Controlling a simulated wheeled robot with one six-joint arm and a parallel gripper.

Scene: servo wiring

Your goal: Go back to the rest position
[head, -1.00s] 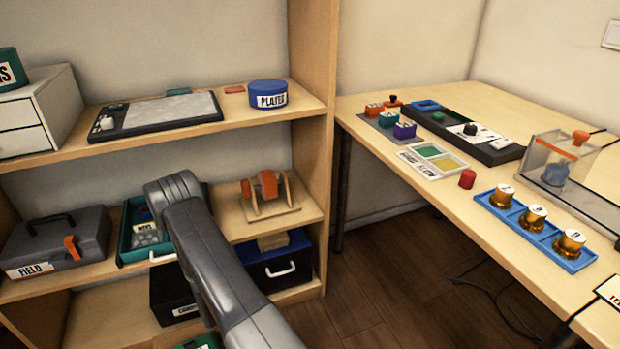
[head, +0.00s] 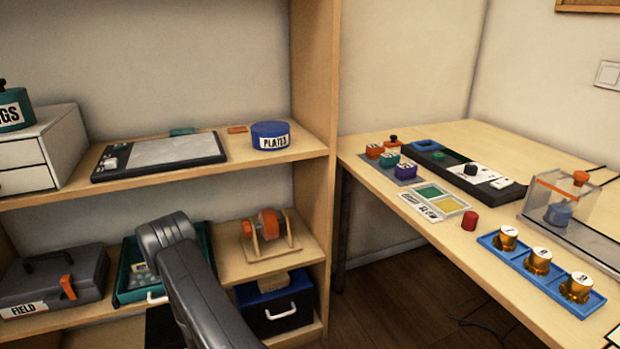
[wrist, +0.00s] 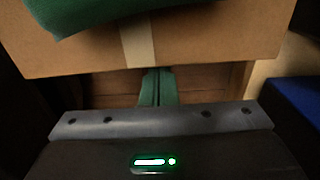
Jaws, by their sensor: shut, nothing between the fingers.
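My arm (head: 195,290) reaches toward the lower shelf in the head view, in front of a teal tray. Its far end and my gripper are hidden there. In the wrist view my gripper (wrist: 157,76) is shut and empty, its narrow fingers together at the middle. A brown cardboard box (wrist: 200,45) with a strip of tape is just beyond the fingers; whether they touch it I cannot tell. Something green (wrist: 85,14) lies over the top of the box.
The teal tray (head: 128,277), a grey FIELD case (head: 85,280), a wooden stand with an orange part (head: 268,232) and a dark blue-topped box (head: 290,308) fill the shelving. The shelf's upright (head: 318,120) separates it from the table (head: 385,200). Dark floor shows between them.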

